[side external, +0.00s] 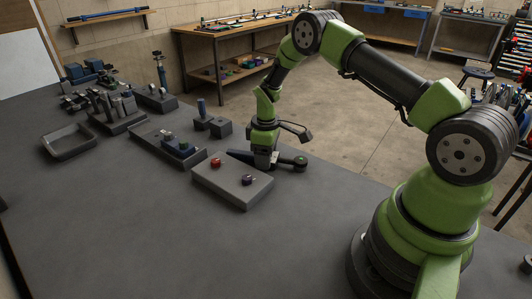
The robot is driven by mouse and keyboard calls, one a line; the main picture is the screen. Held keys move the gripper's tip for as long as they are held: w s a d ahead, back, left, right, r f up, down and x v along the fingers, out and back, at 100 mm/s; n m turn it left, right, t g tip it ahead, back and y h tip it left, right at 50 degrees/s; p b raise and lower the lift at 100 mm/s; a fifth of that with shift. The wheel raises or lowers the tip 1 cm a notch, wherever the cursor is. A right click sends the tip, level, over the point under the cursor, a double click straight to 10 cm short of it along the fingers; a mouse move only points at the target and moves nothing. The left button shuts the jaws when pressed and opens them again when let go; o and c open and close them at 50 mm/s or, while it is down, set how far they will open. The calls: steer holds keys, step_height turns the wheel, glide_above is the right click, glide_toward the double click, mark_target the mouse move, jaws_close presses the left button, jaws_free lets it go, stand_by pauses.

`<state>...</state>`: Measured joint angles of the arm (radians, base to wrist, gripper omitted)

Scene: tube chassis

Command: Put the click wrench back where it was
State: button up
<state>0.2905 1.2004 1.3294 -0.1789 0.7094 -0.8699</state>
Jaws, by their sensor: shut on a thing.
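My gripper (264,164) points down, low over the dark table, just behind the grey block with the coloured knobs. It is shut on a dark, long tool that appears to be the click wrench (299,163). The round end with a small green spot sticks out to the right of the jaws. A dark part (240,155) on the left of the jaws may be the same tool or a holder. The middle is hidden by the jaws. I cannot tell whether the tool touches the table or a rest.
Left are a long tray (150,135) with a blue part, dark blocks (220,128), several fixtures (120,110) and an empty open tray (68,142). The front table is clear.

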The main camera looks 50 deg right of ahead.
steer(key=o, duration=1.3)
step_height(320, 180, up, 9)
steer(key=shift+r, duration=0.15)
steer(key=s+a+r+m+t, duration=0.2)
steer(key=s+a+r, duration=0.2)
steer(key=r, duration=0.5)
steer(key=s+a+r+m+t, duration=0.2)
steer(key=s+a+r, duration=0.15)
steer(key=r, duration=0.55)
steer(key=s+a+r+m+t, duration=0.1)
steer(key=s+a, duration=0.1)
steer(key=s, duration=0.2)
steer(key=s+a+r+m+t+y, duration=0.1)
steer(key=s+a+m, duration=0.1)
steer(key=s, duration=0.3)
steer(key=s+a+r+m+t+y, duration=0.1)
steer(key=s+a, duration=0.1)
steer(key=s, duration=0.3)
steer(key=shift+s+r, duration=0.25)
steer(key=shift+r, duration=0.1)
